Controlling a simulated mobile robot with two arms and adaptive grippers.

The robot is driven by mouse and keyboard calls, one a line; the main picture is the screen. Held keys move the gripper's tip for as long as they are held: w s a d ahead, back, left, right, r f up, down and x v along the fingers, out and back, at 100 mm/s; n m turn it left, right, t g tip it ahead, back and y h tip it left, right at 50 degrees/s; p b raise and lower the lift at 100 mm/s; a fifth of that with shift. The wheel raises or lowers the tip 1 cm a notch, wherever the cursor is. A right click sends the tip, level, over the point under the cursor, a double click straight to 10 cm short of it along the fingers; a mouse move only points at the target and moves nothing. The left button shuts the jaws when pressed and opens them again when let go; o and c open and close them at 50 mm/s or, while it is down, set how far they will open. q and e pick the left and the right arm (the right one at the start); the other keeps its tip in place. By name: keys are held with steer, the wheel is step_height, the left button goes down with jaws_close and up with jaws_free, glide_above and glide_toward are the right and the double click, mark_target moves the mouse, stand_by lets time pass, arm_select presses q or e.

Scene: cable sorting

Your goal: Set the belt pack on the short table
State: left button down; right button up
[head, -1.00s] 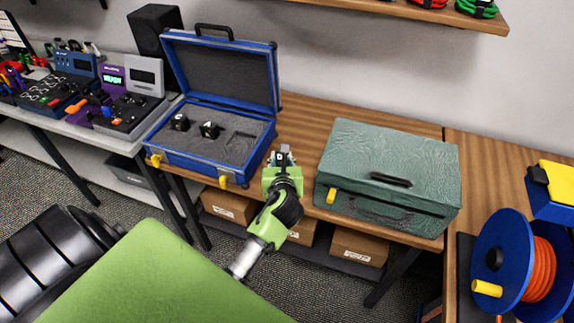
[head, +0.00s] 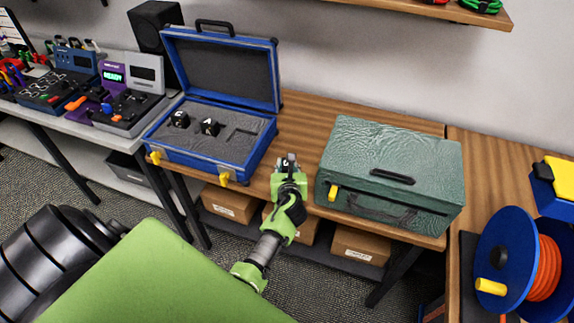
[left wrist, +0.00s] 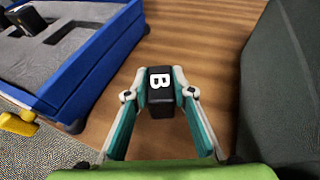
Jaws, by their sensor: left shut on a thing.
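A black belt pack (left wrist: 161,104) with a white letter B is held between the fingers of my left gripper (head: 286,163). In the left wrist view it is over the bare brown wood of the table (head: 312,108). I cannot tell whether its underside touches the wood. The gripper is between the open blue case (head: 197,160) and the closed green case (head: 345,160), near the table's front edge. My right gripper is in neither view.
Two black packs sit in the blue case's grey foam, beside an empty recess (head: 240,138). A blue reel (head: 497,258) with orange cable stands on another wooden table at right. Devices fill the left table. Bare wood lies between the cases.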

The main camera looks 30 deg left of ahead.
arm_select(q)
steer(key=shift+f, duration=0.1)
steer(key=c, duration=1.7)
jaws_free()
steer(key=shift+r, duration=0.2)
steer(key=v, duration=1.2)
